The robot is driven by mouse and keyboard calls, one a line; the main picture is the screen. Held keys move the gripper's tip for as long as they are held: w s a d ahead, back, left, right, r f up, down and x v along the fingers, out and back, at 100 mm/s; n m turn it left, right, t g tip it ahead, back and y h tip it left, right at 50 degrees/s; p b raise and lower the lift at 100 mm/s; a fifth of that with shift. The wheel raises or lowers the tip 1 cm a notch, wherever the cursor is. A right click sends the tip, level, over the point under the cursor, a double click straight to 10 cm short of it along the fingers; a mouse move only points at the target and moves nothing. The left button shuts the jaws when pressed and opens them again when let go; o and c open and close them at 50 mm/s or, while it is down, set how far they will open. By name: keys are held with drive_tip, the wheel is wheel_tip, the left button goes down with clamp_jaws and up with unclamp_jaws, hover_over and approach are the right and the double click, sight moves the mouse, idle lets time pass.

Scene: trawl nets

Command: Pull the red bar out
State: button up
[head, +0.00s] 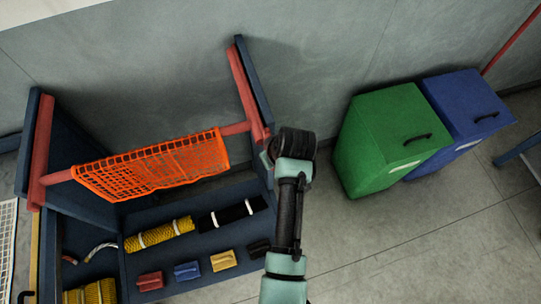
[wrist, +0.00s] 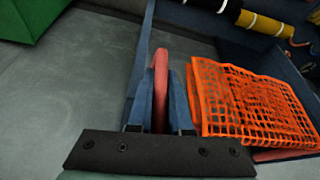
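A red bar (head: 235,129) runs across a blue rack, with an orange mesh net (head: 150,165) draped over it. Its ends meet red uprights at the left (head: 41,140) and right (head: 246,90). My gripper (head: 265,160) is at the lower end of the right upright, mostly hidden behind my wrist. In the wrist view, a red piece (wrist: 160,75) stands between the fingers of my gripper (wrist: 161,100); I cannot tell whether they press on it. The net (wrist: 250,105) is just right of them, with a red strip (wrist: 285,155) under its edge.
The blue rack's lower trays (head: 140,215) hold yellow and black rolls (head: 158,233) and several small coloured blocks (head: 187,270). A green bin (head: 385,140) and a blue bin (head: 465,110) stand at the right against the grey wall. The floor (head: 400,235) before them is clear.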

clamp_jaws()
idle(1.2)
